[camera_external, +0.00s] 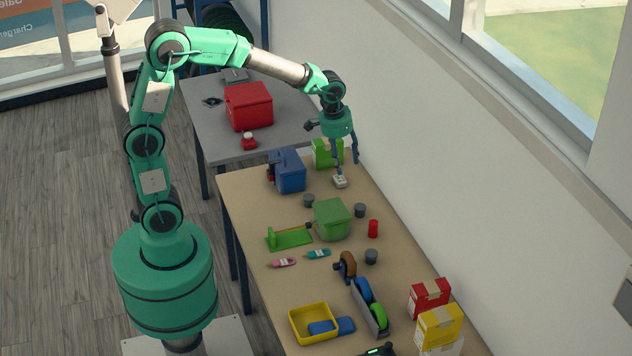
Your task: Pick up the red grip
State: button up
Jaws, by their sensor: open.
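A small red cylinder, which looks like the red grip (373,229), stands upright on the tan workbench (262,196), just right of the green bin (332,219). My gripper (347,167) points down over the far end of the bench, beyond the red grip and apart from it. Its fingers are spread and hold nothing. A small pale grey block (340,182) is just below the fingertips; I cannot tell whether they touch it.
Grey cylinders (371,256) stand around the green bin. A blue bin (288,171) and a green box (327,153) are at the far end. The wall runs along the right.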

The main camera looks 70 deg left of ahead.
jog(key=w+f+n+g, duration=0.1)
jog(key=w+f, duration=0.6)
jog(key=f, duration=0.1)
jog(key=n+g+p, duration=0.1)
jog(key=p, duration=0.1)
send_over(374, 222)
notch_tip(374, 222, down, 12)
jog(key=shift+a+r, duration=0.1)
jog(key=shift+a, duration=0.1)
jog(key=shift+f+b, duration=0.35)
jog(key=shift+f, duration=3.95)
jog(key=shift+d+f+b, duration=0.1)
jog(key=shift+f+b, duration=0.2)
jog(key=shift+f, duration=2.3)
